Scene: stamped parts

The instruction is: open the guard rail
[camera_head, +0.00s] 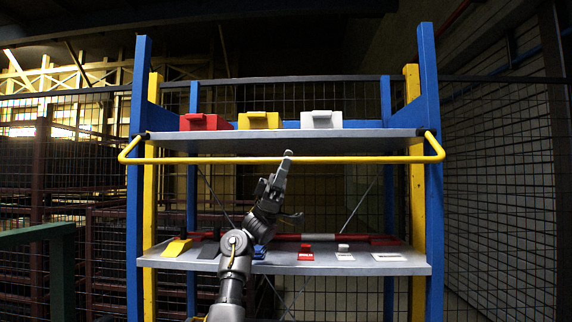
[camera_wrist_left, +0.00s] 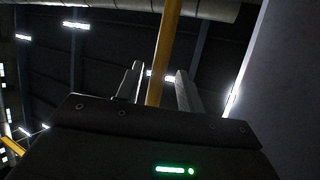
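The yellow guard rail (camera_head: 215,160) runs level across the front of the upper shelf, its bent ends meeting the blue uprights. It also shows in the left wrist view (camera_wrist_left: 168,45) as a yellow bar. My left gripper (camera_head: 287,156) reaches up from below to the rail, a little right of its middle. In the left wrist view its two fingers (camera_wrist_left: 156,82) are apart, with the bar seen between them and a gap on each side. I cannot tell whether the bar lies fully within the fingers' depth. My right gripper is in neither view.
The upper shelf (camera_head: 280,143) holds a red bin (camera_head: 205,122), a yellow bin (camera_head: 260,121) and a white bin (camera_head: 321,120). The lower shelf (camera_head: 400,265) holds several small parts, with a red bar (camera_head: 360,238) behind them. A green rail (camera_head: 35,233) stands at left.

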